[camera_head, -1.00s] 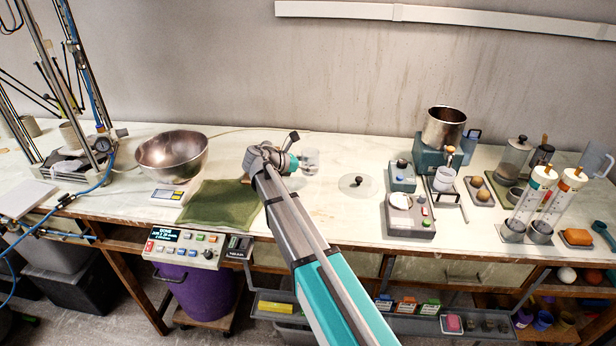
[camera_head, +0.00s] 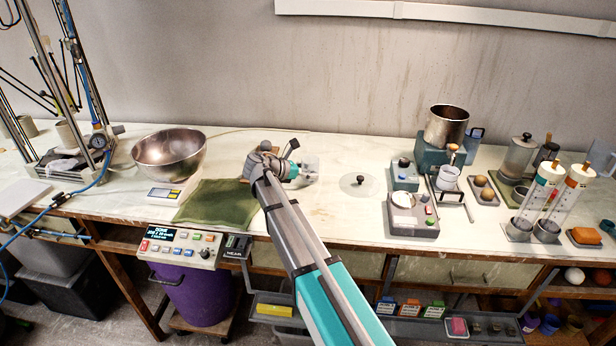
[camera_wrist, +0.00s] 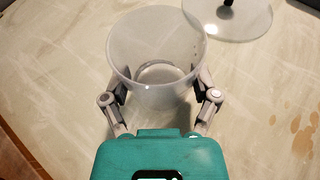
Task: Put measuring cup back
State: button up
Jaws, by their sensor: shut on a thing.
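A clear, open-topped cup (camera_head: 311,168) is at the end of my arm, over the middle of the bench. In the wrist view the cup (camera_wrist: 158,45) stands between my two fingers, which press on its sides. My gripper (camera_wrist: 160,80) is shut on it; in the head view my gripper (camera_head: 297,170) is partly hidden by my wrist. I see no handle or markings on the cup, and its inside looks empty. I cannot tell whether its base touches the bench. A clear jug with a handle (camera_head: 601,158) stands at the far right.
A clear round disc with a black knob (camera_head: 360,186) lies just right of the cup. A green cloth (camera_head: 220,205) and a metal bowl (camera_head: 170,153) are to the left. Small devices (camera_head: 412,213) stand to the right. The bench behind the cup is mostly clear.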

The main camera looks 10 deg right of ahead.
jog(key=shift+f, duration=0.2)
dwell(0.3)
jog(key=o, duration=1)
jog(key=shift+r, duration=0.2)
jog(key=shift+a+r, duration=0.1)
jog(key=shift+a, duration=0.1)
jog(key=p+v, duration=0.4)
jog(key=v, duration=0.5)
jog(key=shift+s+a+r, duration=0.15)
jog(key=shift+a+r, duration=0.1)
jog(key=shift+p+v, duration=0.3)
jog(key=shift+v, duration=0.65)
jog(key=shift+f, duration=0.1)
